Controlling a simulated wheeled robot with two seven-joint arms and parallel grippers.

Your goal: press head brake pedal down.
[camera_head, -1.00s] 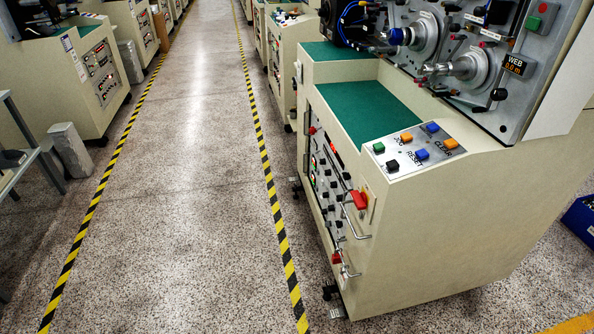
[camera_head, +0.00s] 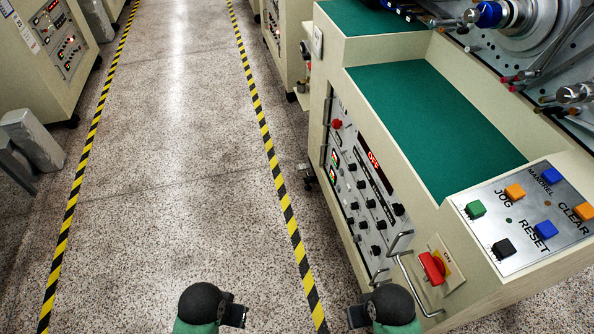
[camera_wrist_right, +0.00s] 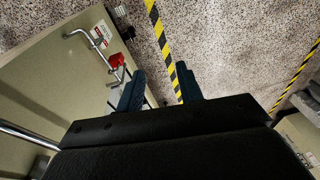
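A small grey plate (camera_head: 303,167) juts out by a dark foot (camera_head: 309,182) at the floor beside the cream winding machine (camera_head: 337,213) in the head view. I cannot tell whether it is the head brake pedal; no pedal is clearly seen. My right gripper (camera_wrist_right: 159,73) shows in the right wrist view, its two dark blue fingers apart with nothing between them, over the floor beside the machine. My left gripper's fingers are not seen.
The machine's side has a knob panel (camera_head: 362,190), metal handles and a red switch (camera_head: 432,268), which also shows in the wrist view (camera_wrist_right: 116,60). A button panel (camera_head: 527,217) is on top. The speckled aisle floor (camera_head: 180,150) between yellow-black tapes is clear.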

